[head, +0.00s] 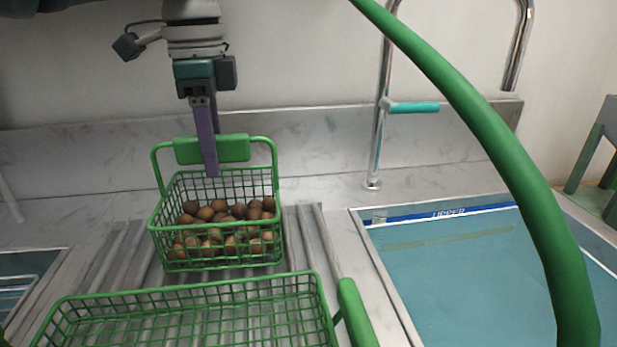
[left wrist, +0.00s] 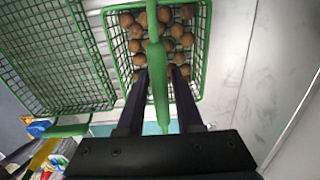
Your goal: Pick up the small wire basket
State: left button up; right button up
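The small wire basket (head: 163,240) is green, holds several brown chestnuts, and stands on the ribbed counter with its handle (head: 235,148) upright. It also shows in the left wrist view (left wrist: 206,50), with the handle (left wrist: 160,85) crossing the middle. My left gripper (head: 209,165) points down at the handle from above. In the left wrist view its two dark fingers (left wrist: 160,78) are apart, one on each side of the handle, with a gap showing on both sides. The gripper is open and around the handle. My right gripper is not in view.
A larger green wire basket (head: 180,292), empty where visible, stands in front. A thick green curved bar (head: 470,108) crosses the right side close to the camera. A teal-coloured sink basin (head: 450,265) and a tap (head: 378,150) are right. A wall stands behind.

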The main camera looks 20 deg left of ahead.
pick_arm(q)
grip_shut()
jog(key=shift+r, duration=0.1)
dwell(0.9)
